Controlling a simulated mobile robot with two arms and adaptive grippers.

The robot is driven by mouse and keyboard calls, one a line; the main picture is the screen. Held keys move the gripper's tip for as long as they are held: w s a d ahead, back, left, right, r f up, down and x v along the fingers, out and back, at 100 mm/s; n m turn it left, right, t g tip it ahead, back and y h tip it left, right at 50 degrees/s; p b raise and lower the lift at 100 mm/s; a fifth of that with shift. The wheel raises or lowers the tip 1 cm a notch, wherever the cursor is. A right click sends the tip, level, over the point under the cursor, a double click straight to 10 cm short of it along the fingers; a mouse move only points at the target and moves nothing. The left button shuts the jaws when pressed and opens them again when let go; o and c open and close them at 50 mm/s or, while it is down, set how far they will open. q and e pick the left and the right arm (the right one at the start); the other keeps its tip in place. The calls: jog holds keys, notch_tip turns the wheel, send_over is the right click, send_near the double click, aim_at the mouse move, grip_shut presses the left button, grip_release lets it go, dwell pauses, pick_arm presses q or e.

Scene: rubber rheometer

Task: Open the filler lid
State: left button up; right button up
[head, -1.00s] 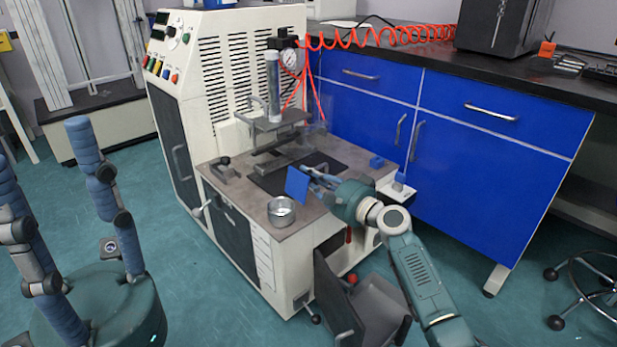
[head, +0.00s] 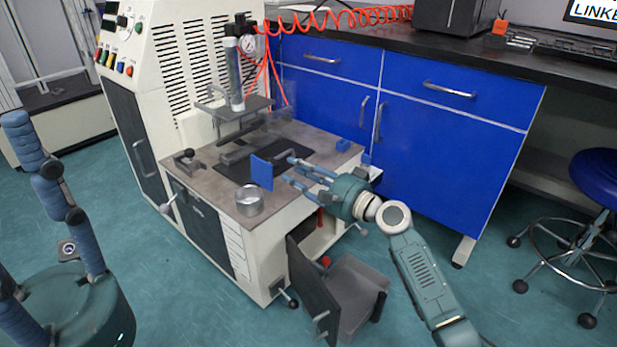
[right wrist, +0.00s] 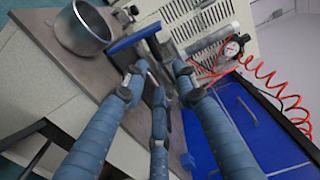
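A flat blue plate (head: 262,172) stands upright at the near edge of the press's dark mat, behind the metal pot; it could be the filler lid, but I cannot be sure. It shows nearly edge-on as a blue strip in the right wrist view (right wrist: 132,39). My right gripper (head: 291,170) is just right of the plate. My left gripper (head: 70,215) is at the lower left, with fingers apart, partly cut off by the frame.
The metal pot (head: 249,202) sits near the front corner of the worktop. A column with a gauge (head: 247,43) rises behind the mat. A small blue block (head: 343,145) lies on the right. Blue cabinets (head: 440,160) stand behind.

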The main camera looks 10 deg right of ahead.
jog(key=v, duration=0.4)
jog(key=shift+s+r, duration=0.1)
jog(key=shift+s, duration=0.1)
